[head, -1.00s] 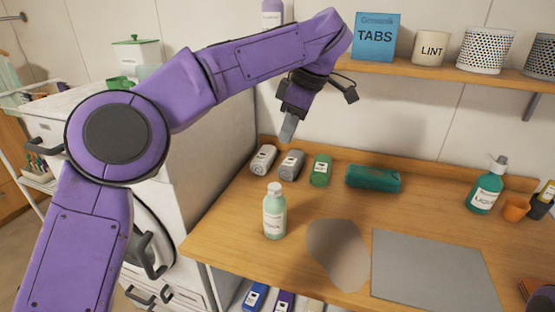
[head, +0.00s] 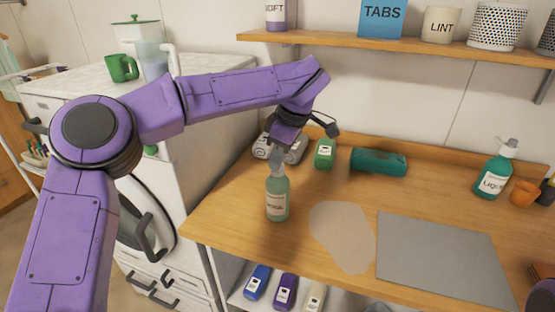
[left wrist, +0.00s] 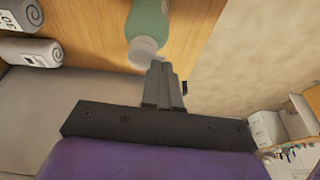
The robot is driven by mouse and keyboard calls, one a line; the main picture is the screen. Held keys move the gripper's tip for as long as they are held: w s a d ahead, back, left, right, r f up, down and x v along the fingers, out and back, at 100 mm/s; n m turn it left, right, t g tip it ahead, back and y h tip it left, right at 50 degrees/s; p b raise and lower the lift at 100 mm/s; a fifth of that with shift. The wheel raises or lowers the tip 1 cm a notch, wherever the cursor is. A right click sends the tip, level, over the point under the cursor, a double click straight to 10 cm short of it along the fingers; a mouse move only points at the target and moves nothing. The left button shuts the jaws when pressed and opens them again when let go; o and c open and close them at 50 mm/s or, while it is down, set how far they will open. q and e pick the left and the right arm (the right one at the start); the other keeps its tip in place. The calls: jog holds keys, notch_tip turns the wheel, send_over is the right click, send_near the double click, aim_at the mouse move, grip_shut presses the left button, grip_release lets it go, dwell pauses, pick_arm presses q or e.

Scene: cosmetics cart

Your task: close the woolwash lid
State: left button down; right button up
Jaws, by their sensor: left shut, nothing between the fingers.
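The woolwash bottle (head: 277,198), pale green with a white label, stands upright on the wooden worktop near its left front part. My left gripper (head: 277,158) is above it, pointing down, with shut, empty fingers at the bottle's top. In the left wrist view the bottle (left wrist: 149,22) is at the top centre, and its whitish lid (left wrist: 143,50) is right by the shut fingertips (left wrist: 160,66). I cannot tell whether they touch, nor whether the lid is open. The fingers partly hide the lid in the head view. My right gripper is not clearly seen.
Grey rolled items (head: 281,148), a green item (head: 324,154) and a teal roll (head: 378,162) lie behind the bottle. A pump bottle (head: 494,175) stands at right. A grey mat (head: 440,258) lies at front right. A shelf (head: 400,46) runs above.

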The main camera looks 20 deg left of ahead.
pick_arm(q)
jog(key=shift+s+f+t+b, duration=0.15)
jog(key=shift+f+t+b, duration=0.15)
jog(key=shift+f+b, duration=0.3)
jog(key=shift+s, duration=0.2)
jog(key=shift+w+r+p, duration=0.2)
jog(key=shift+r+p, duration=0.7)
jog(key=shift+p, duration=0.45)
notch_tip(320, 180, up, 5)
jog(key=p, duration=0.6)
notch_tip(320, 180, up, 8)
send_over(278, 184)
jog(key=d, duration=0.3)
jog(key=shift+a+b, duration=0.25)
jog(key=shift+b, duration=0.15)
